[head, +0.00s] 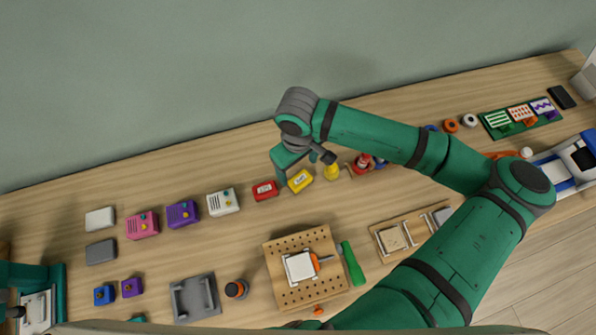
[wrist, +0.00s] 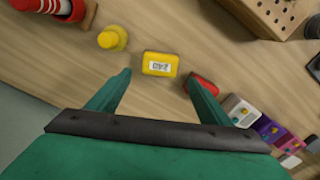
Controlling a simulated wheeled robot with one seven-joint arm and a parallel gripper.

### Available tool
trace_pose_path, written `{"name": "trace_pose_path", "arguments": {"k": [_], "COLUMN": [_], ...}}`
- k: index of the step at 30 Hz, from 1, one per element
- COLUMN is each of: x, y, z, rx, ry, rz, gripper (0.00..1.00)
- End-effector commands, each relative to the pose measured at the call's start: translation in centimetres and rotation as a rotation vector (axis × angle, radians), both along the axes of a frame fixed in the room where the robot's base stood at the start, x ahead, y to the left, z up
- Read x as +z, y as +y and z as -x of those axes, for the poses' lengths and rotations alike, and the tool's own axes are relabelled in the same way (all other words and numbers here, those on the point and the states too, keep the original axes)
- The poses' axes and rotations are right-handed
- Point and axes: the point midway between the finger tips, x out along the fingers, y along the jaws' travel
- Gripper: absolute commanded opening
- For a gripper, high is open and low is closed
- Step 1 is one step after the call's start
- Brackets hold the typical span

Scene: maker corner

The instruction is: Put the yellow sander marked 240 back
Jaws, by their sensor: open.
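The yellow sander (head: 300,180) is a small block with a white label, lying on the wooden bench. In the wrist view the yellow sander (wrist: 160,68) is just ahead of the fingertips; its label seems to read 240. My gripper (wrist: 158,82) is open and empty, its fingers either side of the sander's line but short of it. In the head view my gripper (head: 287,172) hangs over the bench by the sander, its fingers partly hidden by the wrist. A red sander (head: 265,190) lies beside the yellow one, close to one finger in the wrist view.
A yellow round-topped item (head: 331,172) and a wooden rack with red items (head: 365,163) stand to the right. White, purple and pink boxes (head: 142,225) line the left. A pegboard block (head: 325,238), a green-handled tool (head: 352,263) and a wooden tray (head: 388,222) lie in front.

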Motion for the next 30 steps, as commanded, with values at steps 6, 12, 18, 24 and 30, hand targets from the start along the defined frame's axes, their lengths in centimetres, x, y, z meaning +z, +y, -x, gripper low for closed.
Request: {"name": "trace_pose_path", "arguments": {"k": [6,12,18,24,30], "x": [4.2,6.3,6.9,6.8,6.8], "y": [0.0,0.0,0.0,0.0,0.0], "z": [0.0,0.0,0.0,0.0,0.0], "rx": [0.001,0.001,0.001,0.000,0.000], "ry": [-0.002,-0.001,0.000,0.000,0.000], "rz": [-0.001,-0.001,0.000,0.000,0.000], "gripper": [0.73,0.73,0.73,0.73,0.73]}}
